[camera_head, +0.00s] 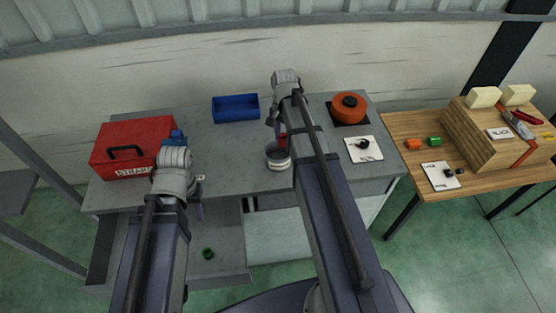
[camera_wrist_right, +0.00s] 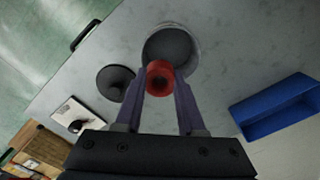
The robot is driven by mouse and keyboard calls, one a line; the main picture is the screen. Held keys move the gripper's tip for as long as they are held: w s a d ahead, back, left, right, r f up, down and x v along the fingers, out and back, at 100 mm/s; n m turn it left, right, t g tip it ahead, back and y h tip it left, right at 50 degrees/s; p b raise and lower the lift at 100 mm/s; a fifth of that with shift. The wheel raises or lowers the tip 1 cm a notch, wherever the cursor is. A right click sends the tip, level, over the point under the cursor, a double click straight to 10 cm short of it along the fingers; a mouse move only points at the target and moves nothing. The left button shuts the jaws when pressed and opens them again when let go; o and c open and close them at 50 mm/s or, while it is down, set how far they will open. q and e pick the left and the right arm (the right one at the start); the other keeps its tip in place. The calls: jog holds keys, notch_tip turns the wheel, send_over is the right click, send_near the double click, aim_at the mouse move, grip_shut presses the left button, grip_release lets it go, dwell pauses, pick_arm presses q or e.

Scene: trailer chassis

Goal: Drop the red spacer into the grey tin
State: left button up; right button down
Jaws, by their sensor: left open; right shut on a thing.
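The red spacer (camera_wrist_right: 160,78) is a short ring with a dark hole, clamped between the fingertips of my right gripper (camera_wrist_right: 159,82) in the wrist view. In the head view the spacer (camera_head: 283,140) is partly hidden by the gripper. The grey tin (camera_head: 278,160) stands on the grey bench just in front of and below it. In the wrist view the tin's round mouth (camera_wrist_right: 170,45) lies just beyond the spacer, which overlaps its near rim; the height gap is unclear. My left gripper (camera_head: 197,206) is open near the bench's front edge, right of the red toolbox.
The red toolbox (camera_head: 133,147) and blue bin (camera_head: 236,108) stand on the bench. An orange pot (camera_head: 349,109) and white card (camera_head: 363,149) are to the right. A dark disc (camera_wrist_right: 115,80) lies beside the tin. An open drawer (camera_head: 225,262) holds a green ring (camera_head: 208,254).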

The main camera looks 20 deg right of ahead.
jog(key=shift+c, duration=2.2)
grip_release()
jog(key=shift+r, duration=0.15)
notch_tip(320, 180, up, 8)
jog(key=p, duration=0.8)
jog(key=shift+f, duration=0.2)
jog(key=s+a+f+n+b, duration=0.6)
jog(key=s+a+n, duration=0.1)
jog(key=a, duration=0.4)
jog(key=s+a+f+n+h+b, duration=0.1)
jog(key=s+a+f+n+b, duration=0.5)
jog(key=a, duration=0.5)
jog(key=s+n, duration=0.2)
jog(key=s, duration=0.1)
jog(key=shift+s+a+f+b, duration=0.2)
jog(key=shift+a+f+b, duration=0.1)
jog(key=shift+a+b, duration=0.1)
